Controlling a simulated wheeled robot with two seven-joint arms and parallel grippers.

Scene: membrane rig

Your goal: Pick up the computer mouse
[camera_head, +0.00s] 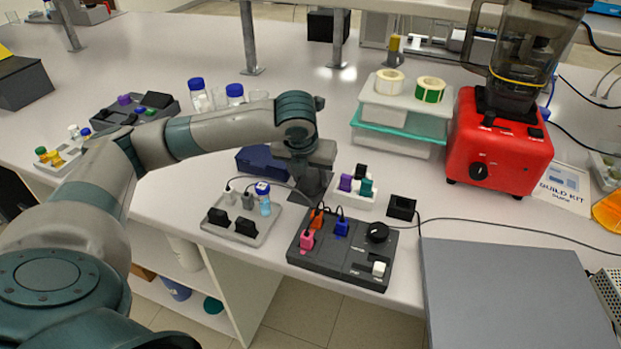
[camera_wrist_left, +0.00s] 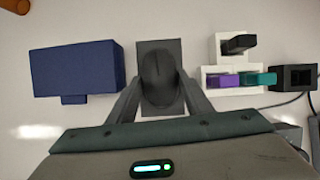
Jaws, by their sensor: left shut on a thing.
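The computer mouse (camera_wrist_left: 158,75) is dark and rounded, and shows in the left wrist view over a dark grey rectangular pad (camera_wrist_left: 160,46). My left gripper (camera_wrist_left: 160,98) has one finger on each side of the mouse and is shut on it. In the head view my left gripper (camera_head: 312,186) points down at the bench behind the black control box, and it hides the mouse there. I cannot tell whether the mouse touches the pad. My right gripper is not in view.
A dark blue box (camera_wrist_left: 76,72) stands left of the mouse. A white holder (camera_wrist_left: 230,80) with purple, teal and black pieces stands to the right. The black control box (camera_head: 345,250) and a grey tray (camera_head: 243,220) are in front. A red blender (camera_head: 498,140) stands farther right.

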